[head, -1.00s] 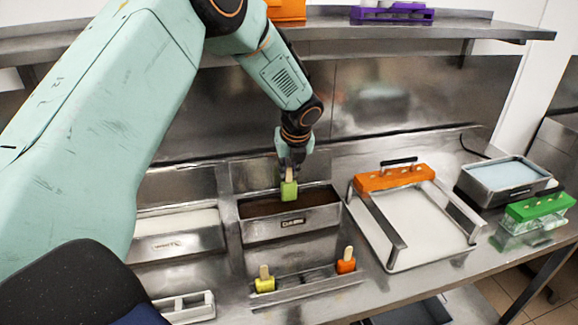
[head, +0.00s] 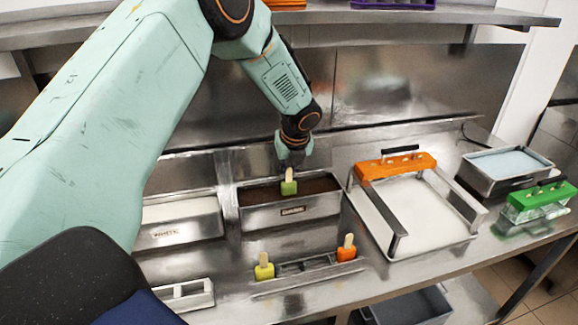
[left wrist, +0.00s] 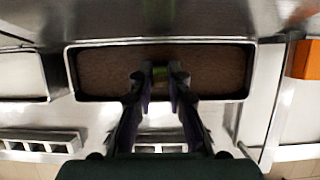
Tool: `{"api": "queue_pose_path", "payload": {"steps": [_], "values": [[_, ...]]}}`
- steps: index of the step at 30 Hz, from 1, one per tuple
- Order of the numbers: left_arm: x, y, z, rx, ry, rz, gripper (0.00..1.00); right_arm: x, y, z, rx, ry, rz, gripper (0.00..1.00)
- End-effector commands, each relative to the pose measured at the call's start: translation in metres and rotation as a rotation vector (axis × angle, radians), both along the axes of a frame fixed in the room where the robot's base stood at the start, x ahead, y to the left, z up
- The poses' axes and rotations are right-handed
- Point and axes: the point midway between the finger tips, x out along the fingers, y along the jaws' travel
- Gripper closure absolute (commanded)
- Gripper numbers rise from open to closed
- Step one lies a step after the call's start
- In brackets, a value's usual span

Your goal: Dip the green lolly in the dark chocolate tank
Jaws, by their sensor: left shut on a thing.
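The green lolly (head: 288,188) hangs green end down from my left gripper (head: 289,166), which is shut on its pale stick. The lolly is over the dark chocolate tank (head: 292,211), a steel tank labelled on its front and filled with brown chocolate. The lolly's lower end appears near the chocolate's level; I cannot tell whether it touches. In the left wrist view, the fingers (left wrist: 160,75) point into the tank (left wrist: 250,70), with a bit of green lolly (left wrist: 160,71) between the tips. My right gripper is out of view.
A white tank (head: 178,222) stands to the left. A steel holder (head: 305,272) in front carries a yellow lolly (head: 264,267) and an orange lolly (head: 347,248). To the right are a tray with an orange bar (head: 396,166), a pale blue bath (head: 505,165) and a green-topped mould (head: 541,200).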

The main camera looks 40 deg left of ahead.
Motion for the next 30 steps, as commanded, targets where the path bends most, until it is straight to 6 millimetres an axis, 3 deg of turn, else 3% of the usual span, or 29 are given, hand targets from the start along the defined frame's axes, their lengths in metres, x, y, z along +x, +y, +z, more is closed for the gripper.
{"api": "queue_pose_path", "payload": {"steps": [16, 30], "values": [[0.000, 0.000, -0.024, 0.000, 0.000, -0.001, 1.00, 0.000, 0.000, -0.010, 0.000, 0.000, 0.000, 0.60], [0.000, 0.000, -0.026, -0.001, -0.001, 0.000, 1.00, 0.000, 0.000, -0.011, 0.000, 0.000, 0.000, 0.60]]}}
